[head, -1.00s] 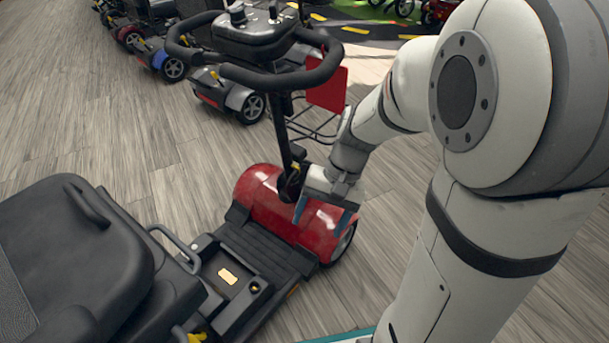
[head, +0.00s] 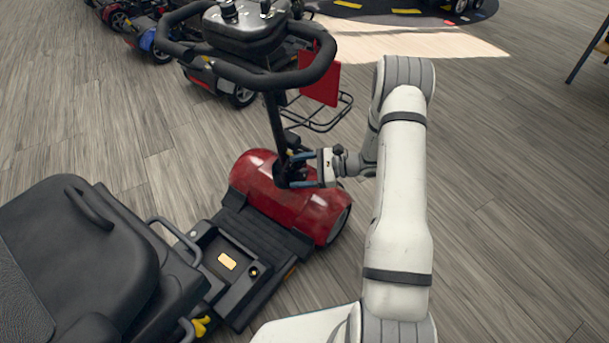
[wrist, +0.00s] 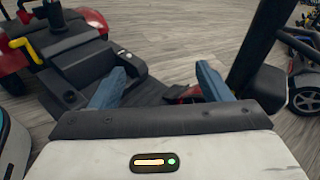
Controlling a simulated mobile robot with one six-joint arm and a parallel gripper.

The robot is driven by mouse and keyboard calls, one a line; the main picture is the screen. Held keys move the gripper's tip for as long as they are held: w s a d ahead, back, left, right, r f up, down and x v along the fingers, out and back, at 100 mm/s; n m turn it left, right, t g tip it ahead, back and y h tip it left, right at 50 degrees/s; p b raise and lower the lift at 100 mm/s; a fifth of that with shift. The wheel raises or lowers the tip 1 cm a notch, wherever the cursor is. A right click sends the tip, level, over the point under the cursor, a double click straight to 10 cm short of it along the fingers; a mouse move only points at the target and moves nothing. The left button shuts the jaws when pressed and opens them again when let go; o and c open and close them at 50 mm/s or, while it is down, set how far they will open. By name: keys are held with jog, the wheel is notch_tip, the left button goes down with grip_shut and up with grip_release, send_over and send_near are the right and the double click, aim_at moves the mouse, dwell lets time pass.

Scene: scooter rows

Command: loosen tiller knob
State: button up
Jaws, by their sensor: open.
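The scooter's black tiller post (head: 273,118) rises from the red front shroud (head: 262,180) to the handlebar (head: 310,70). Contact cannot be told.
The black seat (head: 80,250) and footwell (head: 230,270) lie to the left. A wire basket (head: 318,112) and red panel (head: 320,75) sit above my gripper. Other scooters (head: 150,40) stand at the back left. The floor (head: 510,210) on the right is free.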

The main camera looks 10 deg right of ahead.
jog(key=w+d+f+m+t, duration=0.3)
jog(key=d+f+m+t, duration=0.1)
jog(key=f, duration=0.2)
jog(key=m+t+h+p, duration=0.2)
jog(key=m+t+h, duration=0.1)
jog(key=m+t, duration=0.25)
send_near(305, 178)
jog(key=shift+w+a+r, duration=0.3)
jog(key=shift+w+a, duration=0.35)
jog(key=shift+w, duration=0.15)
jog(key=shift+w+a+f, duration=0.1)
jog(key=shift+w+f, duration=0.05)
jog(key=b+x, duration=0.2)
jog(key=x, duration=0.5)
jog(key=shift+a, duration=0.15)
jog(key=c, duration=1)
jog(key=shift+o, duration=0.2)
jog(key=shift+n+b, duration=0.55)
jog(key=shift+n, duration=0.9)
